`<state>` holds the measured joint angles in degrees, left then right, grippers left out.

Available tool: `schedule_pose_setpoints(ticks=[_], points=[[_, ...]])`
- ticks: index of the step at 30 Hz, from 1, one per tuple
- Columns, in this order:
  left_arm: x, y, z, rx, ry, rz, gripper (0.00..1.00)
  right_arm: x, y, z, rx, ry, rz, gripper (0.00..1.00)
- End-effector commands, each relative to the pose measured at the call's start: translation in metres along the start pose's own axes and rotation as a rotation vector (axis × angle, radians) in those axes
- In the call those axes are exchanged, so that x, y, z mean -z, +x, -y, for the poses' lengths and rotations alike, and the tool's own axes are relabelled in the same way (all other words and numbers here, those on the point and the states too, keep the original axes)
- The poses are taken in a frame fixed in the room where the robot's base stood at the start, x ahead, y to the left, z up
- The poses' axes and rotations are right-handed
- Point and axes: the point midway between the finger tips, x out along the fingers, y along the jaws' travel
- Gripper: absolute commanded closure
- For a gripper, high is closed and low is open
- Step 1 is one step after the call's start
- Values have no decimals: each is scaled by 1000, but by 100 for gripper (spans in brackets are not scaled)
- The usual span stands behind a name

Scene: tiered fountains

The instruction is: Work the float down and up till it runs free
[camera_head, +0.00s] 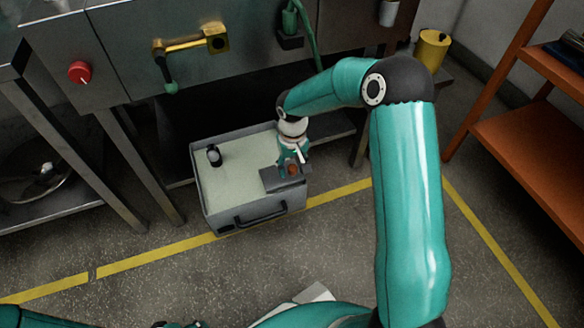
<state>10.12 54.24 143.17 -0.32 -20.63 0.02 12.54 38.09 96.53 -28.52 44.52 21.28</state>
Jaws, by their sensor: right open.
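A grey box-shaped tank (198,188) with a pale top stands on the floor below the metal bench. A small orange-brown round piece, which looks like the float (293,170), sits at a grey plate (272,183) at the tank's front right corner. My right gripper (294,161) reaches down from above, open, close over this piece. I cannot tell whether it touches it. The fingers partly hide the piece and the plate. Parts of my left arm show along the bottom edge, but I cannot make out its gripper.
A short black fitting (214,156) stands on the tank's top, and a dark handle (260,214) is on its front. Above are a brass tap (190,43) and a red knob (79,71). An orange shelf (530,150) stands right. Yellow-lined floor in front is clear.

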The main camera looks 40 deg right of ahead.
Motion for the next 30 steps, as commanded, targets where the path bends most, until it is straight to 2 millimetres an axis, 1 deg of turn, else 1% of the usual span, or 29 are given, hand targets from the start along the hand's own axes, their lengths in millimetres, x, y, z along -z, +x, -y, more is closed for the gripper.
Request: schedule_pose_setpoints(ticks=[7,8,15,17,26,29,30], points=[[0,0,0,0,0,0,47,0,0,0,0,1,0,47],[0,0,0,0,0,0,47,0,0,0,0,1,0,51],[0,0,0,0,0,0,47,0,0,0,0,1,0,91],[0,0,0,0,0,0,47,0,0,0,0,1,0,100],[0,-1,0,0,0,0,47,0,-2,0,1,2,0,100],[0,-9,-3,0,0,0,47,0,-12,0,1,2,-1,100],[0,-13,-5,0,0,0,47,0,-18,0,1,2,-1,100]])
